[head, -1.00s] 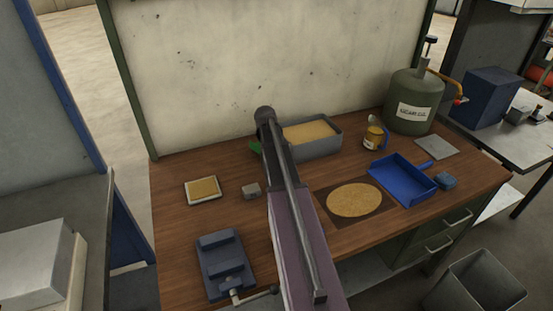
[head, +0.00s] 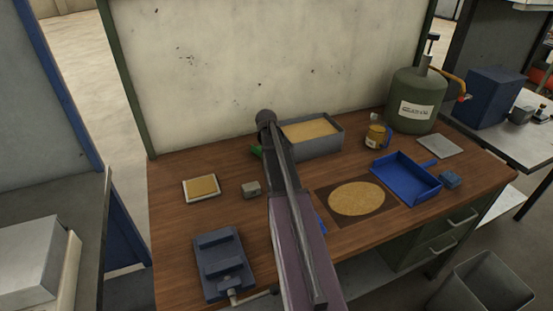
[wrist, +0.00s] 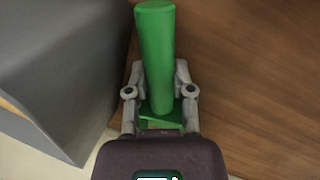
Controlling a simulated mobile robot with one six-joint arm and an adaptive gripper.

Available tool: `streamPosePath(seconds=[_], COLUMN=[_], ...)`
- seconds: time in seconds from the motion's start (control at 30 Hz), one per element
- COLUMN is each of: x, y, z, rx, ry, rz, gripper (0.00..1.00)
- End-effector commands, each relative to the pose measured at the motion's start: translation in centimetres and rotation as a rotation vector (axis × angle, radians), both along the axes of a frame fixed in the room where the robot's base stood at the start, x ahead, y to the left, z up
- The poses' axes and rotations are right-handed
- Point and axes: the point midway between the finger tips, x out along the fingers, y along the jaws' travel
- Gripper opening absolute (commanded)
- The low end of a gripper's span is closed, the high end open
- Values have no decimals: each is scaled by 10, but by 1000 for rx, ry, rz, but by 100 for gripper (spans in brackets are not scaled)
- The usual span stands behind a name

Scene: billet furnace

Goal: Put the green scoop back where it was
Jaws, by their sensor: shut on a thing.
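The green scoop shows in the wrist view (wrist: 155,50) as a thick green handle with a flat green part below it. My gripper (wrist: 158,82) has a finger on each side of the scoop and is shut on it. In the head view, a small piece of the green scoop (head: 256,151) shows left of my arm's far end, beside the grey bin (head: 318,149). My arm hides the gripper and most of the scoop there. I cannot tell whether the scoop touches the wooden bench (head: 170,215).
The grey bin holds tan material. A grey block (head: 251,189), a pale tray (head: 201,188) and a blue vise (head: 223,262) are at left. A mug (head: 376,136), a blue dustpan (head: 405,177) and a green canister (head: 416,100) are at right. A wall stands behind.

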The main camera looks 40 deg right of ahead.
Motion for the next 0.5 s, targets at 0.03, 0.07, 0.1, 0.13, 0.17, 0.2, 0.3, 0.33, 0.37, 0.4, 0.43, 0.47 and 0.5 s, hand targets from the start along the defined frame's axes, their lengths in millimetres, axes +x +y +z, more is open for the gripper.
streamPosePath(seconds=[0.03,0.07,0.1,0.13,0.17,0.2,0.3,0.33,0.37,0.4,0.43,0.47,0.5], x=[0,0,0,0,0,0,0,0,0,0,0,0,0], y=[0,0,0,0,0,0,0,0,-1,-1,-1,-1,-1], z=[0,1,1,1,0,0,-3,-2,-2,-2,-2,-1,-2], rx=[0,0,0,0,0,0,0,0,0,0,0,0,0], ry=[0,0,0,0,0,0,0,0,0,0,0,0,0], rz=[0,0,0,0,0,0,-1,-1,-1,-1,-1,-1,-1], gripper=[0,0,0,0,0,0,0,40,49,61,65,65,65])
